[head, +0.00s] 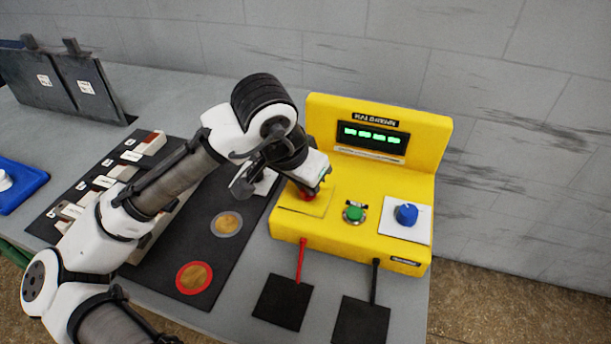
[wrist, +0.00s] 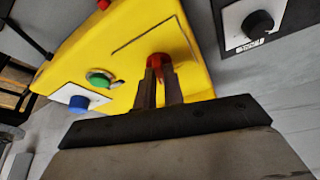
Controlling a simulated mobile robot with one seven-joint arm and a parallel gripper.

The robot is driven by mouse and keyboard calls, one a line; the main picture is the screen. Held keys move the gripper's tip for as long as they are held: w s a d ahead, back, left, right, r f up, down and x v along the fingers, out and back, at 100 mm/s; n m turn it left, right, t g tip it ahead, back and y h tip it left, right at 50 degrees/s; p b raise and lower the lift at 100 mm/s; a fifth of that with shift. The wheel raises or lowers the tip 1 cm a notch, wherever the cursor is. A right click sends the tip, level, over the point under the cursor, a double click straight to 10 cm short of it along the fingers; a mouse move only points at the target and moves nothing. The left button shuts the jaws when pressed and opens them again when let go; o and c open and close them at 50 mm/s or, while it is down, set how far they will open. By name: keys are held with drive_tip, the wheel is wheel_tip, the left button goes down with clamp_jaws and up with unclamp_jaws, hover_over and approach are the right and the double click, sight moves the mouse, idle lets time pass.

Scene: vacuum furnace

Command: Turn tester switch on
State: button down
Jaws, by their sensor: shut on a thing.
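The yellow tester (head: 345,232) stands on the grey table, its display (head: 371,140) showing green lit characters. A red switch knob (head: 305,196) is on the left of its sloping top, mostly hidden by my gripper (head: 316,187). In the wrist view my gripper (wrist: 160,75) has its two fingers shut on the red switch knob (wrist: 158,57), on the yellow tester top (wrist: 135,25). A green knob (head: 354,213) and a blue knob (head: 406,214) on a white plate sit to its right. The knob's setting cannot be read.
Red and black leads run from the tester's front to black pads (head: 283,302). A dark mat (head: 235,255) with round discs and labelled blocks lies to the left. A white plate with a black knob (wrist: 258,22) is near in the wrist view. A grey wall stands behind.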

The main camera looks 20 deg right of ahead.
drive_tip(key=shift+w+m+g+h+p, duration=0.1)
drive_tip(key=shift+m+g+h+p, duration=0.25)
drive_tip(key=shift+m, duration=0.75)
drive_tip(key=c, duration=1.5)
unclamp_jaws()
drive_tip(key=v, duration=1.3)
drive_tip(key=shift+r, duration=0.4)
drive_tip(key=shift+a, duration=0.15)
